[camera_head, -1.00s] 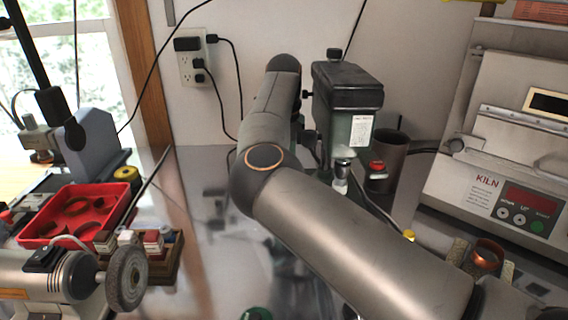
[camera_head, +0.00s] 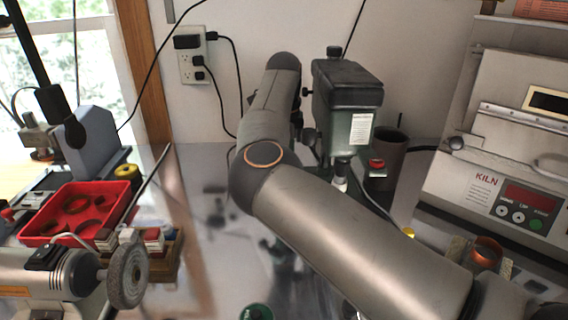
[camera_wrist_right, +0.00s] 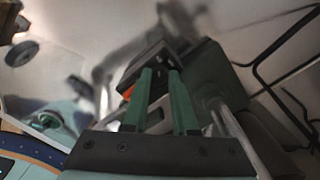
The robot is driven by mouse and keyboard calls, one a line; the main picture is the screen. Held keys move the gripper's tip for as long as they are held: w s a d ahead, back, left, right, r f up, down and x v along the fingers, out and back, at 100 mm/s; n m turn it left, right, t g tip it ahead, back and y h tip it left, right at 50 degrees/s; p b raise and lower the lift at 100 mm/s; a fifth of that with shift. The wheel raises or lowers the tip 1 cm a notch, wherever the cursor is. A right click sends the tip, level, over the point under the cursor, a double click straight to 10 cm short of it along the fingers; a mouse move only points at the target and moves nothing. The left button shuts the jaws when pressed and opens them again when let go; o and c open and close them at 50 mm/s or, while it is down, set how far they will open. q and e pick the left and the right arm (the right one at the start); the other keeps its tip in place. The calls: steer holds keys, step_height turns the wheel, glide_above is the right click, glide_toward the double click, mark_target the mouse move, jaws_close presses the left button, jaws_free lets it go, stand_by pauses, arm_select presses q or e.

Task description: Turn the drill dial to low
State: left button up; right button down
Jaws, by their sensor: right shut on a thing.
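The drill (camera_head: 348,110) is a dark green bench drill press with a black top and a white label, standing upright at the back middle of the bench. My right arm crosses in front of it in the head view and hides its left and lower parts. My right gripper (camera_wrist_right: 160,75) shows in the right wrist view, its two fingers close together on a small dark part at the drill's green body (camera_wrist_right: 218,80). This fits the drill dial, but its face and setting are hidden. My left gripper is in neither view.
A kiln (camera_head: 500,130) stands at the right and a dark cup (camera_head: 387,160) beside the drill. A red tray (camera_head: 75,212) and a bench grinder (camera_head: 70,272) are at the left. Cables hang along the back wall.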

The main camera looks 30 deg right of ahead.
steer(key=c, duration=0.7)
jaws_free()
steer(key=shift+r, duration=0.15)
step_height(320, 180, up, 12)
steer(key=p, duration=0.1)
steer(key=shift+r+p, duration=0.15)
steer(key=shift+p, duration=0.25)
steer(key=shift+a, duration=0.1)
